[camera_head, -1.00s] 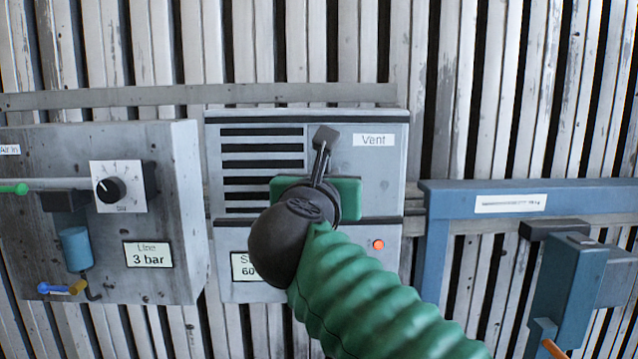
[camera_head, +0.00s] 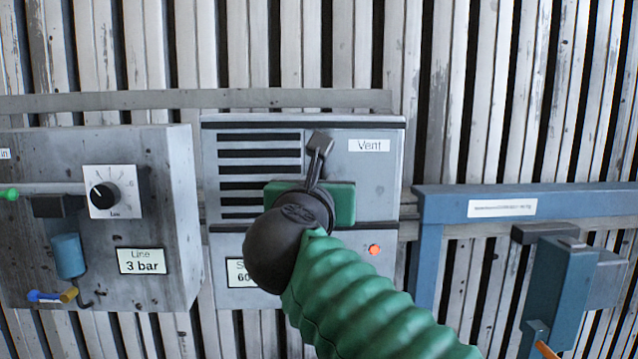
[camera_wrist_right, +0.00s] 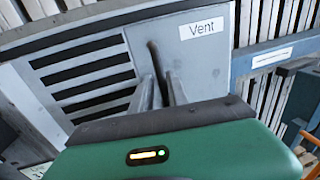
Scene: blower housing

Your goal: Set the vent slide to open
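The grey vent box (camera_head: 375,185) hangs on the slatted wall in the middle of the head view, with dark louvre slots on its left half and a "Vent" label at upper right. The vent slide's handle (camera_head: 320,142) appears as a small dark block right of the slots; a dark upright piece (camera_wrist_right: 154,58) shows there in the right wrist view. My right gripper (camera_head: 315,165) is in front of the box, its narrow fingers pointing up to that block. In the wrist view the fingers (camera_wrist_right: 161,88) flank the dark piece with a small gap; contact is unclear. My left gripper is out of view.
A grey panel with a dial (camera_head: 108,192) and a "Line 3 bar" label (camera_head: 141,261) stands at left. A blue frame (camera_head: 435,230) and a blue block (camera_head: 560,285) are at right. An orange-red lamp (camera_head: 374,250) is on the box's lower part.

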